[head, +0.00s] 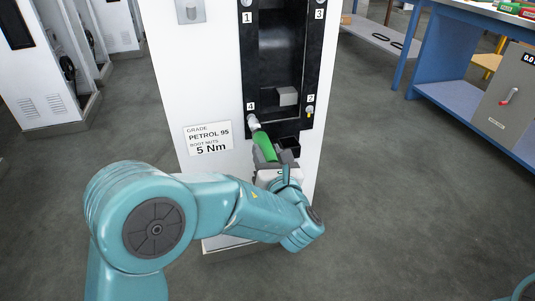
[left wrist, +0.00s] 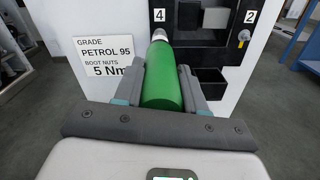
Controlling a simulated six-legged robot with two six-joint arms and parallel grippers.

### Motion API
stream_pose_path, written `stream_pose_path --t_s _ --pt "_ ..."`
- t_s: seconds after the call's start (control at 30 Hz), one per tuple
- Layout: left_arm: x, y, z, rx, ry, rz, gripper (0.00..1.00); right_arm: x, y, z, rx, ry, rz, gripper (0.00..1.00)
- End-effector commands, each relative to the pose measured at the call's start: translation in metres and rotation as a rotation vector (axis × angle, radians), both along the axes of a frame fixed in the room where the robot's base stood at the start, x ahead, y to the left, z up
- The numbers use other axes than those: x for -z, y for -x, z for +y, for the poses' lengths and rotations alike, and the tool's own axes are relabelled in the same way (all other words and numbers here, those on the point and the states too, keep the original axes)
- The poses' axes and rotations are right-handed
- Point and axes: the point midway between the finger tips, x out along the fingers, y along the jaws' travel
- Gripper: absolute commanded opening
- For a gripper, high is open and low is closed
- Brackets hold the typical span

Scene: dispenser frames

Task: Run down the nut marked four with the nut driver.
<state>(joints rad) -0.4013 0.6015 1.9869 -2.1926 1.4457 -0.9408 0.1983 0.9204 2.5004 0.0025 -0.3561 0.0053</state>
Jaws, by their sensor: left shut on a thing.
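The green nut driver (head: 264,146) is held in my left gripper (head: 268,160), which is shut around its body. In the left wrist view the driver (left wrist: 162,85) lies between the two grey fingers of my left gripper (left wrist: 162,70). Its silver socket end (head: 253,121) points up at the black plate's lower left corner, just below the label 4 (head: 251,106). The nut marked four is hidden behind the socket; I cannot tell whether the socket is fully seated on it. My right gripper is not in view.
The black plate sits in a white dispenser cabinet (head: 200,80). Nut 2 (head: 310,110) shows at lower right, a grey block (head: 287,96) inside the opening. A placard (head: 207,139) reads Petrol 95, boot nuts 5 Nm. A blue bench (head: 440,60) stands right; the floor between is clear.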

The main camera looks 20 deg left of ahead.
Motion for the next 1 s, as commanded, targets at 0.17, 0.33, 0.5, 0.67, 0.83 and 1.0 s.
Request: stream_pose_path --t_s 0.17,0.33,0.5,0.67,0.83,1.0 --pt "-0.001 -0.001 0.001 0.0 0.0 -0.004 0.04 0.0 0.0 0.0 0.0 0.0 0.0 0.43" --pt "-0.001 -0.003 0.002 0.0 -0.001 -0.003 0.04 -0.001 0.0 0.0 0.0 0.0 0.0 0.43" --pt "-0.001 -0.005 0.003 0.0 -0.001 -0.003 0.04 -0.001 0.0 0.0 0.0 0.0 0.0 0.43" --pt "-0.001 -0.007 0.005 -0.001 0.0 -0.004 0.04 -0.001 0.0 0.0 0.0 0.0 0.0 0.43" --pt "-0.001 -0.009 0.006 -0.001 0.0 -0.004 0.04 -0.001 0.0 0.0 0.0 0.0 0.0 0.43" --pt "-0.001 -0.011 0.008 -0.001 0.0 -0.004 0.04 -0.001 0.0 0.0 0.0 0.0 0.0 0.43"
